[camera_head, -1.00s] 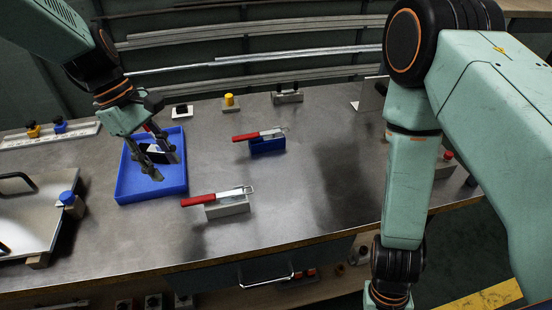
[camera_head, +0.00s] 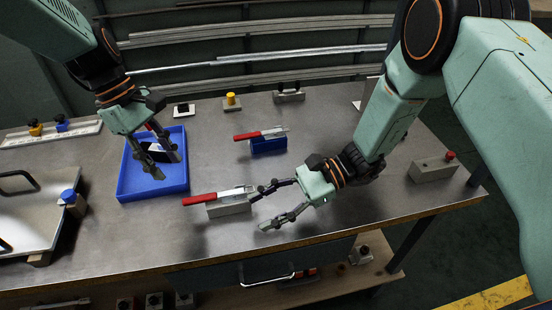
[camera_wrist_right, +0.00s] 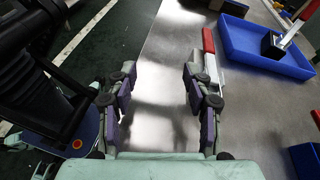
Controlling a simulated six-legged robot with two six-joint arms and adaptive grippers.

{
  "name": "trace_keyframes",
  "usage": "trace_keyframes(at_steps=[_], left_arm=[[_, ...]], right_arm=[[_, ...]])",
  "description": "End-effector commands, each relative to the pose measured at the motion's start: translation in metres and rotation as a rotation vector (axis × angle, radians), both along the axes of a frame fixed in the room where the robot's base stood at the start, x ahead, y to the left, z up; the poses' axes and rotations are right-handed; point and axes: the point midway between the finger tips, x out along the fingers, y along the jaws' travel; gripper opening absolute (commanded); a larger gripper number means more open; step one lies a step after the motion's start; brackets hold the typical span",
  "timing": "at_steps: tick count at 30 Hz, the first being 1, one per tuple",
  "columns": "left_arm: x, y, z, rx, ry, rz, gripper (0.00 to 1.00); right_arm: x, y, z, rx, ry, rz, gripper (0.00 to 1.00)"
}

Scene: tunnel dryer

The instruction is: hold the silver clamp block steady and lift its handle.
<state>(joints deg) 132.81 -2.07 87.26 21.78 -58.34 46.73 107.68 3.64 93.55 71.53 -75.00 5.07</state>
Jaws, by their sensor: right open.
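The silver clamp block (camera_head: 230,207) stands on the metal table, its red handle (camera_head: 200,199) lying low and pointing left. My right gripper (camera_head: 263,207) is open just right of the block, with one fingertip close to its right end; I cannot tell whether they touch. In the right wrist view the red handle (camera_wrist_right: 208,41) shows beyond one finger of my open gripper (camera_wrist_right: 158,70), with nothing between the fingers. My left gripper (camera_head: 167,168) has its fingers apart over the blue tray, partly hiding a dark clamp there.
The blue tray (camera_head: 180,187) lies left of the silver block. A blue clamp block (camera_head: 267,146) with a red handle stands behind it. A grey box with a red button (camera_head: 434,170) is at right. The table's front edge is close to my right gripper.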

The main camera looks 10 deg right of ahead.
Motion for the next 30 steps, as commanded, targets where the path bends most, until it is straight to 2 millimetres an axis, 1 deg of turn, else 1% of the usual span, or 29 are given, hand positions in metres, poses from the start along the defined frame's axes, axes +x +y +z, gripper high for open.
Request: trace_keyframes(at_steps=[1,3,6,9,12,14,17,19,30], left_arm=[[0.000,0.000,0.000,0.000,0.000,0.000,0.38],[0.000,0.000,0.000,0.000,0.000,0.000,0.38],[0.000,0.000,0.000,0.000,0.000,0.000,0.38],[0.000,0.000,0.000,0.000,0.000,0.000,0.38],[0.000,0.000,0.000,0.000,0.000,0.000,0.38],[0.000,0.000,0.000,0.000,0.000,0.000,0.38],[0.000,0.000,0.000,0.000,0.000,0.000,0.38],[0.000,0.000,0.000,0.000,0.000,0.000,0.38],[0.000,0.000,0.000,0.000,0.000,0.000,0.38]], right_arm=[[0.016,-0.003,0.007,0.047,0.030,-0.033,0.51],[0.035,-0.008,0.020,0.114,0.078,-0.068,0.51],[0.054,-0.015,0.037,0.191,0.134,-0.097,0.51],[0.067,-0.023,0.049,0.244,0.172,-0.108,0.51],[0.073,-0.027,0.055,0.276,0.197,-0.113,0.51],[0.074,-0.028,0.056,0.284,0.203,-0.113,0.51],[0.075,-0.029,0.051,0.287,0.209,-0.114,0.51],[0.075,-0.029,0.042,0.287,0.209,-0.113,0.51],[0.074,-0.029,-0.019,0.287,0.206,-0.113,0.51]])
